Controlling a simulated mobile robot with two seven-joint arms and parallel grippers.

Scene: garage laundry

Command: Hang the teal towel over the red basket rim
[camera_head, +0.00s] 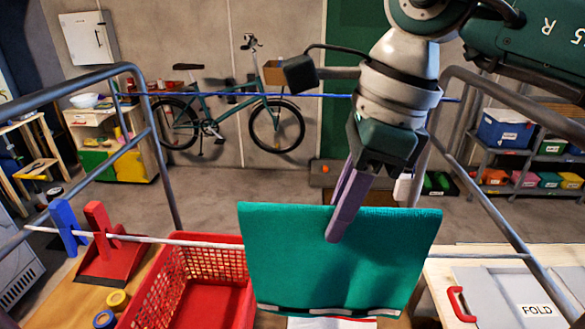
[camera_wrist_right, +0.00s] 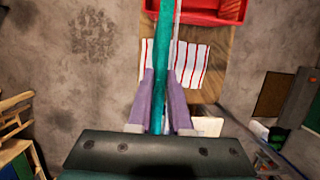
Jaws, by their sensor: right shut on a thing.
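My right gripper (camera_head: 344,200) is shut on the top edge of the teal towel (camera_head: 300,255), which hangs as a flat sheet with a black-and-white band at its bottom. In the right wrist view the towel (camera_wrist_right: 164,60) is an edge-on strip between the purple fingers (camera_wrist_right: 161,105). The red basket (camera_head: 218,262) stands to the left of the towel, which hides its right side in the head view. The basket (camera_wrist_right: 225,10) also shows at the top of the right wrist view. I cannot tell whether towel and rim touch. My left gripper is not in view.
A striped cloth (camera_wrist_right: 190,62) lies below the towel. Metal rails (camera_head: 150,130) stand on both sides. A FOLD board (camera_head: 500,290) lies at right.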

